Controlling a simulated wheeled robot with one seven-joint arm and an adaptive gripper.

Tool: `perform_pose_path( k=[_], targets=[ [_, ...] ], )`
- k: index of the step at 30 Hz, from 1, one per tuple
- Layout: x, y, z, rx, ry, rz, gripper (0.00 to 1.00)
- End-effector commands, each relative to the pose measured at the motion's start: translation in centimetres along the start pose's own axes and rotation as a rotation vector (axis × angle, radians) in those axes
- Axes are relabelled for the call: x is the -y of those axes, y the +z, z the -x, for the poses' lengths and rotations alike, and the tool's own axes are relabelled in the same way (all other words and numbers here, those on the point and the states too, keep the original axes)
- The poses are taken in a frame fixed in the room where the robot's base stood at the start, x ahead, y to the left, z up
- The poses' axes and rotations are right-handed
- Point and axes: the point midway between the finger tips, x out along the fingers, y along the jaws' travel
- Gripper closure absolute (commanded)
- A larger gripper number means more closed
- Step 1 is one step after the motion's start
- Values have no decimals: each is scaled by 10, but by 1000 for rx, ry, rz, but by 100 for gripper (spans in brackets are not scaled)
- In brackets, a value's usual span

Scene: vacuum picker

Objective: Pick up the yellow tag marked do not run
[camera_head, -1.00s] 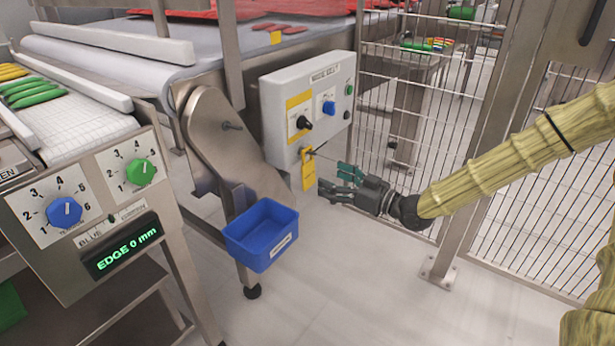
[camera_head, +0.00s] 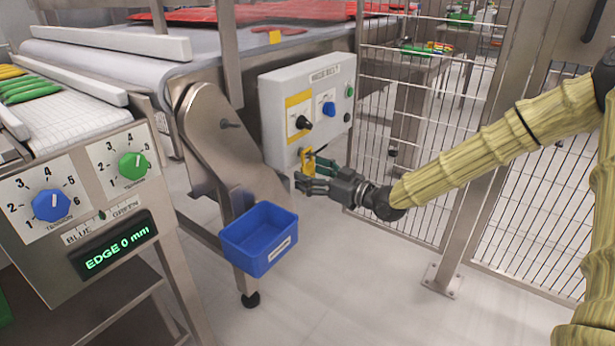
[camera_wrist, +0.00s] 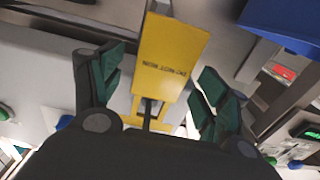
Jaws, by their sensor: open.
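The yellow tag (camera_head: 307,160) hangs on the front of the white control box (camera_head: 275,110), below its yellow-backed black knob. In the wrist view the tag (camera_wrist: 170,55) lies between and beyond my open fingers, with small dark print on it. A dark hook or pin shows at its near end. My gripper (camera_head: 305,178), with green finger pads, is open in front of the tag and covers its lower part in the head view. In the wrist view my gripper (camera_wrist: 155,90) has a finger on each side of the tag, with gaps visible.
A blue bin (camera_head: 259,238) hangs below and left of the gripper; its edge shows at the wrist view's upper right. A wire fence (camera_head: 400,170) stands close on the right. A grey conveyor guard (camera_head: 222,140) is left of the box. The floor below is clear.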

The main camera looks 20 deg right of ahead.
Motion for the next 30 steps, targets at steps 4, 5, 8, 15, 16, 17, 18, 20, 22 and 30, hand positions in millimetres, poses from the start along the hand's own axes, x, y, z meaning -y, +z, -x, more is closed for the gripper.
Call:
perform_pose_path(
  k=[4,5,8,15,16,17,18,20,22,30],
  targets=[
    [0,0,0,0,0,0,36],
    [0,0,0,0,0,0,41],
    [0,0,0,1,0,0,60],
    [0,0,1,1,0,0,69],
    [0,0,1,1,0,0,69],
    [0,0,1,1,0,0,69],
    [0,0,1,1,0,0,69],
    [0,-1,1,1,0,0,69],
    [0,-4,0,1,0,0,69],
    [-1,-19,19,1,3,-2,69]
  ],
)
